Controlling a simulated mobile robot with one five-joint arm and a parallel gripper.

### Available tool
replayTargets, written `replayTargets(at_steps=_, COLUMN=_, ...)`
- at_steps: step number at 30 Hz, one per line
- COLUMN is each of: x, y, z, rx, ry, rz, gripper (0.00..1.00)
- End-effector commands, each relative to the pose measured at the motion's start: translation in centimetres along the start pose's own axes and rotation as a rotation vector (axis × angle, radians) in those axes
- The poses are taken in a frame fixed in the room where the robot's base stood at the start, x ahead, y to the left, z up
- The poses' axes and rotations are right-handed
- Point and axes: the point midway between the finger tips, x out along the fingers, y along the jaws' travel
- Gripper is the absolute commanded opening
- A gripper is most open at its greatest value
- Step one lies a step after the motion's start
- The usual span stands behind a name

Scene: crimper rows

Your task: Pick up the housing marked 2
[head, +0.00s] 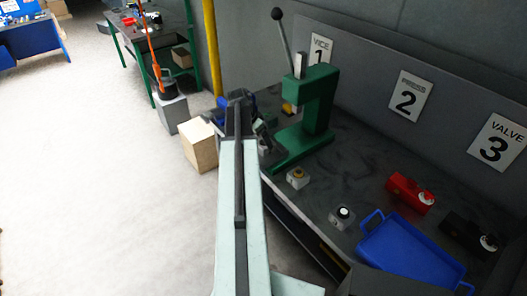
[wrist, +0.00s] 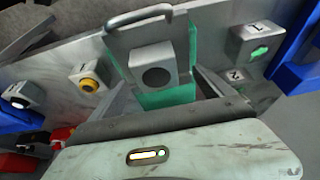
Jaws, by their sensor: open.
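In the wrist view, a small grey block with a character that looks like a sideways 2 (wrist: 237,75) sits just right of my right finger. It is partly hidden, so I cannot tell whether it is the housing marked 2. My gripper (wrist: 160,70) is open, with its fingers spread left and right. Between them, farther off, is a grey block with a dark round face (wrist: 153,76) in front of green metal. A grey housing with a yellow button (wrist: 88,76) is left of the fingers. A grey block with a green patch (wrist: 256,42) is at upper right.
In the head view, a green press (head: 310,120) stands on the dark bench (head: 375,165). A blue tray (head: 405,250), a red device (head: 408,193) and a black device (head: 468,236) are at right. Wall signs read 1, 2 and 3. A wooden box (head: 200,145) stands beside the bench.

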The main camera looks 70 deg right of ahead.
Motion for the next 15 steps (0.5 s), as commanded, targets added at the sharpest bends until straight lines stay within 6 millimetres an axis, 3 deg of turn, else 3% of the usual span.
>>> replayTargets(at_steps=4, x=1.1, y=0.1, z=0.2, rx=-0.001, ry=0.000, rz=0.000, gripper=0.91)
replayTargets(at_steps=11, x=5.0, y=0.5, z=0.4, rx=-0.002, ry=-0.001, rz=0.000, gripper=0.91)
replayTargets(at_steps=15, x=5.2, y=0.5, z=0.2, rx=-0.002, ry=-0.001, rz=-0.001, gripper=0.91)
